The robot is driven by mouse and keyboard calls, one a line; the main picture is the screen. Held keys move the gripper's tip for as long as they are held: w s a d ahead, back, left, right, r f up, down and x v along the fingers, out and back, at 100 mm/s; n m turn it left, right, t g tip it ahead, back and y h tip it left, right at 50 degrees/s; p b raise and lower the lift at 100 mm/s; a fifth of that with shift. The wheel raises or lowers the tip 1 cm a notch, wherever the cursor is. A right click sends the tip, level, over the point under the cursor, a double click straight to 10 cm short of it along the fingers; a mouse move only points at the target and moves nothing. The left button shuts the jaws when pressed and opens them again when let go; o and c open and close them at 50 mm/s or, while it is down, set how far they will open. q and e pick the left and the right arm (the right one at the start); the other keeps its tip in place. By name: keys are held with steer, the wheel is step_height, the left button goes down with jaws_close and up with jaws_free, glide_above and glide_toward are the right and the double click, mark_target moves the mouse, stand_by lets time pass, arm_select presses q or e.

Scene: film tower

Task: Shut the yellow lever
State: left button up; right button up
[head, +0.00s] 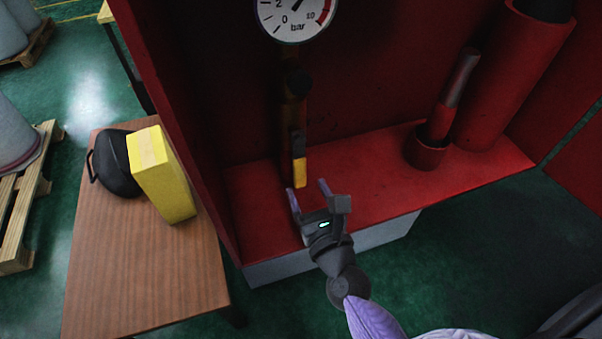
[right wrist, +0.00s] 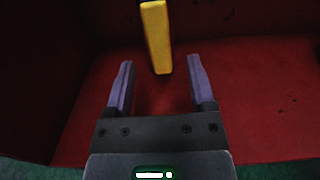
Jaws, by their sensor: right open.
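The yellow lever (head: 299,171) hangs straight down below a dark valve on a vertical pipe inside a red cabinet. My right gripper (head: 308,186) is open and empty, just below and in front of the lever's lower end. In the right wrist view the yellow lever (right wrist: 157,38) comes down from the top, its lower tip near the gap between the two purple fingers of my right gripper (right wrist: 161,60). I cannot tell whether the tip is between the fingers or beyond them; no contact shows. My left gripper is not in view.
A pressure gauge (head: 295,14) sits above the valve. A red cylinder (head: 515,65) and a nozzle in a red cup (head: 426,151) stand to the right on the red cabinet floor (head: 375,180). A wooden table (head: 145,270) with a yellow block (head: 162,175) and black case (head: 113,163) stands left.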

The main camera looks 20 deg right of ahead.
mark_target(301, 177)
steer(key=shift+w+a, duration=0.1)
steer(key=shift+w, duration=1.9)
jaws_close()
